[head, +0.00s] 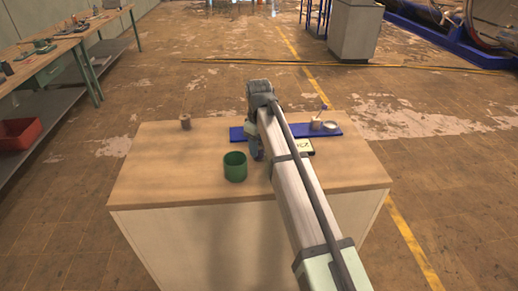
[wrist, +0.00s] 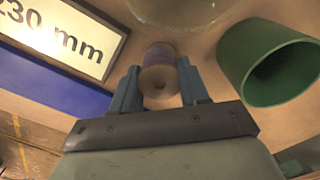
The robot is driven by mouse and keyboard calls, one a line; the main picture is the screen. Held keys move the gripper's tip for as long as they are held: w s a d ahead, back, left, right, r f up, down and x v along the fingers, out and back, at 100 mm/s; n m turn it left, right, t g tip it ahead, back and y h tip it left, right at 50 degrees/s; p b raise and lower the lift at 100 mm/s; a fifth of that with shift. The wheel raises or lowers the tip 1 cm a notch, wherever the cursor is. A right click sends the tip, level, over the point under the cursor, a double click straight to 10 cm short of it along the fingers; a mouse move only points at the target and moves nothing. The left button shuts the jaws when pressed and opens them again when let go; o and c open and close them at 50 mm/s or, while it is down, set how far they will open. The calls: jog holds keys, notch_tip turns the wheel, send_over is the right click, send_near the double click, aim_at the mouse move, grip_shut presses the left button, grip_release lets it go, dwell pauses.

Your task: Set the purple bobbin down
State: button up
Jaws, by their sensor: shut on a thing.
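My gripper (wrist: 159,84) is shut on the purple bobbin (wrist: 158,76), which sits between its two blue-grey fingers in the wrist view. In the head view, my gripper (head: 255,148) is over the middle of the wooden table, just right of the green cup, and my arm hides the bobbin.
The open green cup (head: 235,167) stands close by; it also shows in the wrist view (wrist: 272,66). A "230 mm" sign (wrist: 60,32) is near. A brown spool (head: 186,122) stands left.

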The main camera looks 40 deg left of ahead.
notch_tip(320, 180, up, 9)
jog(key=shift+f, duration=0.1)
jog(key=shift+w+d+r, duration=0.1)
jog(key=shift+w+r, duration=0.15)
jog(key=w+d+r+m, duration=0.1)
jog(key=w+d+r, duration=0.25)
jog(key=w, duration=0.55)
jog(key=w+d+r+m, duration=0.1)
jog(key=w+d+r, duration=0.1)
jog(key=w+d, duration=0.5)
jog(key=w+d+r+m, duration=0.1)
jog(key=w+d+r, duration=0.2)
jog(key=w, duration=0.9)
jog(key=n, duration=0.7)
send_over(330, 126)
jog(key=f, duration=1.6)
jog(key=shift+s+f, duration=0.1)
jog(key=shift+s, duration=0.1)
jog(key=shift+f, duration=0.1)
